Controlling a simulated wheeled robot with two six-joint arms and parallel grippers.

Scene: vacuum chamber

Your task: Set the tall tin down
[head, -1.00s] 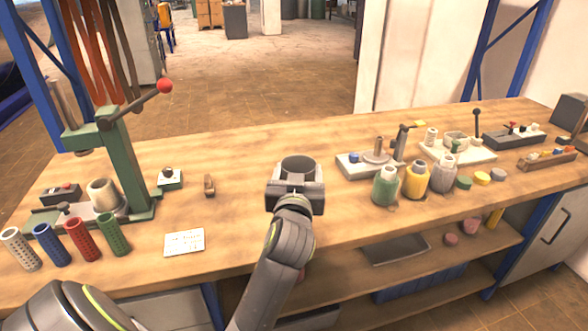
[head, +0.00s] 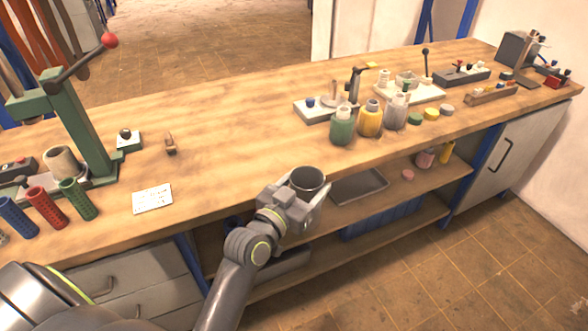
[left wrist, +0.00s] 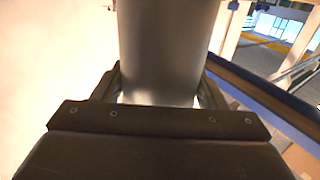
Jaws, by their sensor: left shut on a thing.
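The tall tin is a grey, open-topped cylinder (head: 308,179) in the head view. It also fills the middle of the left wrist view (left wrist: 165,50). My left gripper (head: 303,196) is shut on it, with a finger on each side. The tin looks upright, near the front edge of the wooden workbench (head: 240,130). In the head view it overlaps the edge and the open shelves below, and I cannot tell its height. The tin's lower part is hidden behind the gripper. My right gripper is not in view.
Green (head: 342,126), yellow (head: 370,118) and grey (head: 396,111) bottles stand right of centre. A green press (head: 75,125) and coloured perforated tubes (head: 45,207) are at the left, near a white card (head: 152,198). The bench's middle is clear. A grey tray (head: 358,186) lies on a lower shelf.

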